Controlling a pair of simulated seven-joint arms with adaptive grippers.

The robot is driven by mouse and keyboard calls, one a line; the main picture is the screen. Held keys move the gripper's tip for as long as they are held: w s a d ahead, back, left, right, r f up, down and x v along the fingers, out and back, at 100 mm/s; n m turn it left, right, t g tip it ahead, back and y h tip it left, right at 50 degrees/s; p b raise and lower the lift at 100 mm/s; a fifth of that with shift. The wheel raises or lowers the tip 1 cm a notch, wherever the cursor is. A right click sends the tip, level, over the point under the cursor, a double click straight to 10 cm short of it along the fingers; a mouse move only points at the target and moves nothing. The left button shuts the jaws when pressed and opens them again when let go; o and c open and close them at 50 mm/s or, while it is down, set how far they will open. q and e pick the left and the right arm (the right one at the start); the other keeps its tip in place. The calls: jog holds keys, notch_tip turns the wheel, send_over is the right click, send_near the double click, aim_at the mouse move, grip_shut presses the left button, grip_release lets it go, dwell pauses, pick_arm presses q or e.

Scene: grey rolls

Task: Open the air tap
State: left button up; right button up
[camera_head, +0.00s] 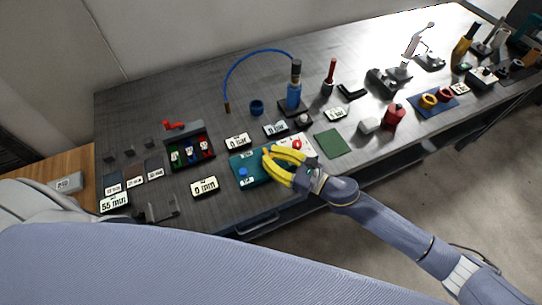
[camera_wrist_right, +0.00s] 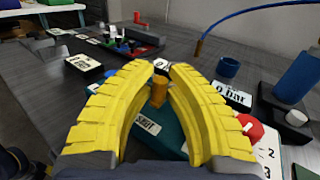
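The air tap appears to be the orange upright post (camera_wrist_right: 158,91) on a teal base (camera_head: 240,181). The base has a label reading "shut" (camera_wrist_right: 147,127). My right gripper (camera_head: 268,157) is over the base, its two curved yellow fingers standing on either side of the post in the right wrist view (camera_wrist_right: 158,72). Gaps show between the post and the fingers, so the gripper is open; contact is not visible. A blue knob (camera_head: 243,172) is on the base's left part. My left gripper is not in view.
A white dial panel with a red knob (camera_head: 297,143) adjoins the teal base. A "0 bar" card (camera_wrist_right: 232,96), a blue cup (camera_head: 257,107) and a blue cylinder (camera_head: 294,95) stand behind. A green mat (camera_head: 332,143) lies right. A "0 min" card (camera_head: 205,186) lies left.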

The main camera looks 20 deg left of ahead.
grip_shut()
